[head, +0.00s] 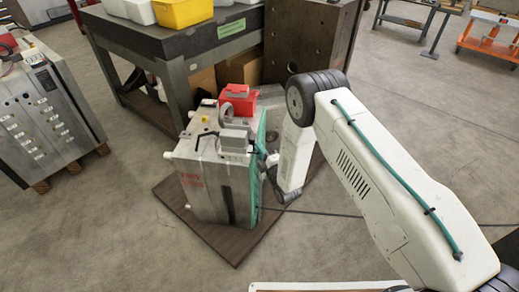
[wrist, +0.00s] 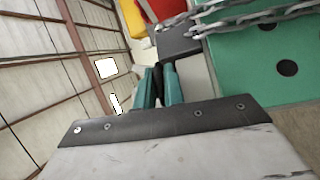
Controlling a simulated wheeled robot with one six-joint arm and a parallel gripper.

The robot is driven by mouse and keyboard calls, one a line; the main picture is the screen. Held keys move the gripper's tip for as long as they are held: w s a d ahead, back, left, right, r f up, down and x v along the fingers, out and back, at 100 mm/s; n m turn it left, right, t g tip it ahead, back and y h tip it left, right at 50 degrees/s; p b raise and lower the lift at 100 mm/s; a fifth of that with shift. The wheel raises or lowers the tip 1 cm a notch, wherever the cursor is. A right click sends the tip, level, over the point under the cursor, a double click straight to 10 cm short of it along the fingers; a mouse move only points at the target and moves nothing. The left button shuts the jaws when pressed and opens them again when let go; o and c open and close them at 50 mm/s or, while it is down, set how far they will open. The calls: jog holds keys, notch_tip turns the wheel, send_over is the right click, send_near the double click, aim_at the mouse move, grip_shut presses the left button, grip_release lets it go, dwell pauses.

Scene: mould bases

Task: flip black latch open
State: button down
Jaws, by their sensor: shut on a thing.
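The mould base (head: 205,195) stands upright on a brown board, a grey metal block with a green plate (head: 257,190) on its right side. The green plate also shows at the right of the wrist view (wrist: 260,65). My gripper (wrist: 160,88) has two teal fingers, shut on a narrow dark piece (wrist: 158,72) that looks like the black latch. Most of this piece is hidden between the fingers. In the head view my wrist is close against the right side of the mould base, and the fingertips are too small to make out.
A workbench (head: 175,45) with bins stands close behind. Another mould (head: 45,110) stands on a pallet at left. The floor in front is clear.

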jog(key=c, duration=1.5)
grip_release()
jog(key=shift+c, duration=0.2)
jog(key=shift+s, duration=0.1)
jog(key=v, duration=0.7)
jog(key=shift+s+d, duration=0.15)
jog(key=shift+s, duration=0.05)
